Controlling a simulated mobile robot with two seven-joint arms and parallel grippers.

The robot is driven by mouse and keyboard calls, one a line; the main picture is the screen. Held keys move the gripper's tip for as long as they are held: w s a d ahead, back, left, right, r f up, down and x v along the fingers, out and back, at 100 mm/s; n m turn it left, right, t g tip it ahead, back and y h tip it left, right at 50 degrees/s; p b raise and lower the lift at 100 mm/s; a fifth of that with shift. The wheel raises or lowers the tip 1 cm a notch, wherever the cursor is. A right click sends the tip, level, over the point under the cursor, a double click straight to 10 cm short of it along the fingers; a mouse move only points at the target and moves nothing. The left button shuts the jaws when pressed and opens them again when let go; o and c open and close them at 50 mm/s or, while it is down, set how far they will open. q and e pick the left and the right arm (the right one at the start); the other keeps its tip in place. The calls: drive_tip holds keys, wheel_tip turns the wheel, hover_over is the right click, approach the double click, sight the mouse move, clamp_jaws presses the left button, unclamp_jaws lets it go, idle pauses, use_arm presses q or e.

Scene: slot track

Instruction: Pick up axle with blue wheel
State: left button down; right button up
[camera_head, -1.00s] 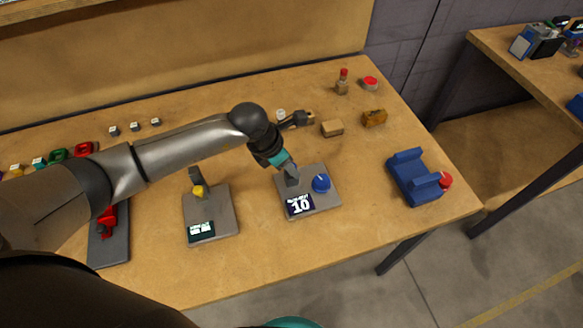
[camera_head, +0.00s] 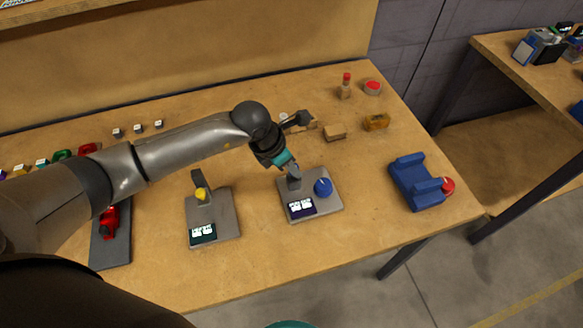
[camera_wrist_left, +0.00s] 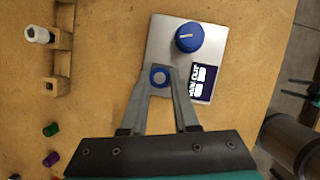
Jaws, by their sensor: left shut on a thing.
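A small blue wheel with a grey centre (camera_wrist_left: 158,77) sits between the fingertips of my left gripper (camera_wrist_left: 160,84) in the left wrist view. The fingers are shut on it, low over a grey plate (camera_wrist_left: 160,42). Any axle under the wheel is hidden. In the head view my left gripper (camera_head: 294,183) reaches down to the same plate (camera_head: 327,205), which bears a blue knob (camera_head: 323,187) and a dark display (camera_head: 302,207). The wheel is hidden there. My right gripper is not in view.
Wooden blocks (camera_head: 335,133) lie behind. The front strip of the table is clear.

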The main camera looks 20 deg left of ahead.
use_arm(q)
wheel_tip(320, 180, up, 24)
drive_tip(key=p, duration=0.4)
idle(0.9)
drive_tip(key=shift+f, duration=0.2)
